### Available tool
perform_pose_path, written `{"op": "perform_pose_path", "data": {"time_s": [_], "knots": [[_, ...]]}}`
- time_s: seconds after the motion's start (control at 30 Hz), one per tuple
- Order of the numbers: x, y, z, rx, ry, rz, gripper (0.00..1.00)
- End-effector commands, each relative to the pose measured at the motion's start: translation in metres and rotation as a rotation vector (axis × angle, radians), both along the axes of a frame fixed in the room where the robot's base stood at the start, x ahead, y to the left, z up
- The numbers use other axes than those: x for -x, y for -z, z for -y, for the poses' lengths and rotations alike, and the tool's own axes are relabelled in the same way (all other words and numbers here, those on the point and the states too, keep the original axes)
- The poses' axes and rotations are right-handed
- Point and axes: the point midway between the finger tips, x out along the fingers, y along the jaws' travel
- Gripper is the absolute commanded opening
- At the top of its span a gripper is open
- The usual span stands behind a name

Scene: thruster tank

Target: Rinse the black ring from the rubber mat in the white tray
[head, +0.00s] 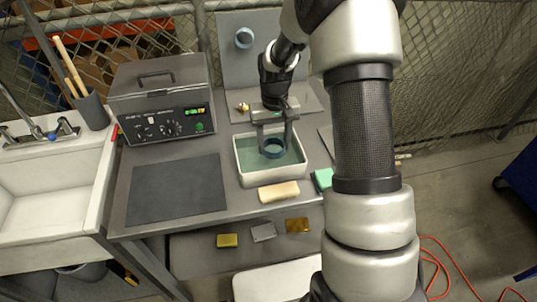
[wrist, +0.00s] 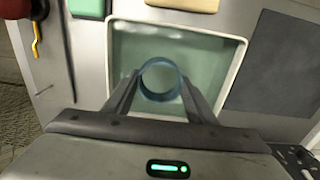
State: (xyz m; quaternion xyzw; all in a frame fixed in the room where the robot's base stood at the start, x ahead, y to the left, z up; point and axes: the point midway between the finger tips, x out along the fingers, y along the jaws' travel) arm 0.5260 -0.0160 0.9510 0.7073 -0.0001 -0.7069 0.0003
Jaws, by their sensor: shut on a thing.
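My gripper (head: 273,142) points down into the white tray (head: 243,179), which holds greenish liquid (head: 247,160). Its fingers are shut on a dark ring (head: 273,153), which looks dark blue here rather than plain black. In the wrist view the ring (wrist: 160,63) sits between the fingertips (wrist: 160,85), inside the tray's rim (wrist: 236,75). The ring is low in the tray; I cannot tell how deep it is in the liquid. The dark rubber mat (head: 177,190) lies flat and bare on the bench, left of the tray.
An ultrasonic cleaner box (head: 160,100) with a lit display stands behind the mat. A tan block (head: 279,191) and a green block (head: 323,179) lie in front of the tray. A sink (head: 45,200) is at left.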

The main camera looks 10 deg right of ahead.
Motion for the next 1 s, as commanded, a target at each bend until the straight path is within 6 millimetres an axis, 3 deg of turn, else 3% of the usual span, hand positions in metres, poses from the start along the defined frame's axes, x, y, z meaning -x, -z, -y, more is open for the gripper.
{"op": "perform_pose_path", "data": {"time_s": [0.5, 1.0], "knots": [[0.000, -0.044, 0.000, 0.000, 0.000, 0.001, 0.30], [0.000, -0.046, 0.000, 0.000, 0.000, 0.000, 0.30]]}}
